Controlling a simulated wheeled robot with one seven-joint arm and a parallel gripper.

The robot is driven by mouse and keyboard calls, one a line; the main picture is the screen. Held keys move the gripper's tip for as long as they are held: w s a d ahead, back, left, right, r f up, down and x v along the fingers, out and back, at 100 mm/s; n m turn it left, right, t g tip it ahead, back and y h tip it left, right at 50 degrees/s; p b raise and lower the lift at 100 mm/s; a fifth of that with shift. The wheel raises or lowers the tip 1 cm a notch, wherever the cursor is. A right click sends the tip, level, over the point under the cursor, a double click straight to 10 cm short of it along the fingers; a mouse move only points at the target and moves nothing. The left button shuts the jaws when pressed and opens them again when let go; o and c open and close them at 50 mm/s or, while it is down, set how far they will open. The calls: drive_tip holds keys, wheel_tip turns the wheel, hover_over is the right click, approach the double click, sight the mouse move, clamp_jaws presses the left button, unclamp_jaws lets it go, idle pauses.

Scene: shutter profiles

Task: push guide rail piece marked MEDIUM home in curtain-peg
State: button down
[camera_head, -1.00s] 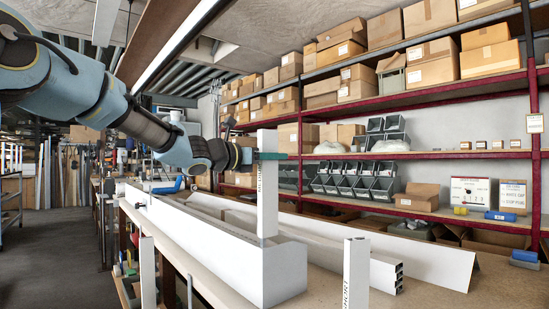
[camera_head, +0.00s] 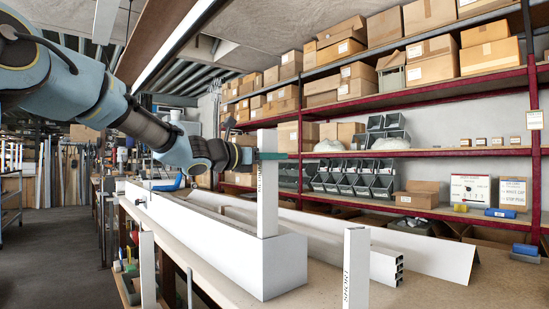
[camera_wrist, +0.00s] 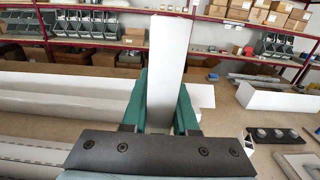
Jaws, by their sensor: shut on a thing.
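My gripper (camera_head: 270,156) is shut on a tall white rail piece (camera_head: 267,200), held upright; it also shows in the wrist view (camera_wrist: 165,60) between the green fingers (camera_wrist: 160,105). Small lettering on its side is partly hidden by the fingers and too small to read. Its lower end meets the top of a long white box-shaped profile (camera_head: 262,272) near that profile's near end. I cannot tell whether it is seated in it or only touching. No part marked curtain-peg can be read.
A white upright piece marked SHORT (camera_head: 356,268) stands at the front right, and another white upright (camera_head: 148,270) at the front left. Long white profiles (camera_head: 385,262) lie along the bench. Bench top (camera_head: 325,290) is bare at the front. Shelves with boxes (camera_head: 425,190) stand behind.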

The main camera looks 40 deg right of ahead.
drive_tip(key=c, duration=0.6)
unclamp_jaws()
drive_tip(key=shift+f, duration=0.1)
drive_tip(key=a+b, duration=0.2)
drive_tip(key=a, duration=0.8)
drive_tip(key=shift+w+a, duration=0.35)
drive_tip(key=shift+a, duration=0.05)
drive_tip(key=w+a+f+m+t+y+p, duration=0.3)
drive_tip(key=a+f+m+y, duration=0.6)
drive_tip(key=a+f, duration=1.3)
drive_tip(key=s+a+f+m+y+p, duration=0.1)
drive_tip(key=s+a+f+m+y, duration=0.1)
drive_tip(key=a, duration=0.6)
drive_tip(key=s+a+f+m+y+p, duration=0.2)
drive_tip(key=a+f+m+y, duration=0.2)
drive_tip(key=a, duration=0.5)
drive_tip(key=s+a+f+m+y+p, duration=0.2)
drive_tip(key=a+f+m, duration=0.1)
drive_tip(key=a, duration=0.6)
drive_tip(key=shift+m+y, duration=0.3)
drive_tip(key=shift+y, duration=0.1)
